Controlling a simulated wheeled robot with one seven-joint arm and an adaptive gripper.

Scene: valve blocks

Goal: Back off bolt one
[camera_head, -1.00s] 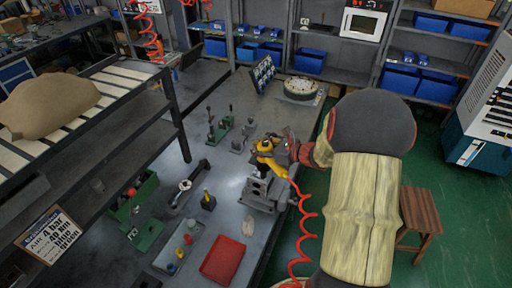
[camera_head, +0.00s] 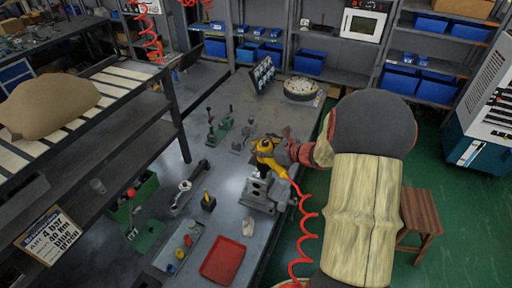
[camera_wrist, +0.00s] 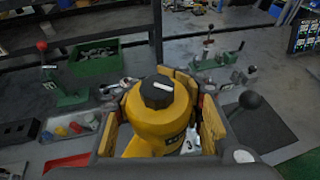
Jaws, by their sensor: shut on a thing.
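A yellow power tool with a black cap (camera_wrist: 157,92) fills the middle of the wrist view, between the two fingers of my gripper (camera_wrist: 160,112). My gripper is shut on the tool. In the head view the yellow tool (camera_head: 266,147) stands over a grey valve block (camera_head: 262,189) on the bench, with a red coiled hose running from it to the floor side. My gripper reaches it from the right (camera_head: 290,145). Bolt one cannot be made out; the tool and block hide the contact between them.
On the bench (camera_head: 233,100) are a red tray (camera_head: 222,260), a grey tray of coloured caps (camera_head: 180,250), a green bin (camera_head: 135,200), a wrench-like tool (camera_head: 187,187) and green lever clamps (camera_head: 220,130). A wooden stool (camera_head: 419,215) stands at right.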

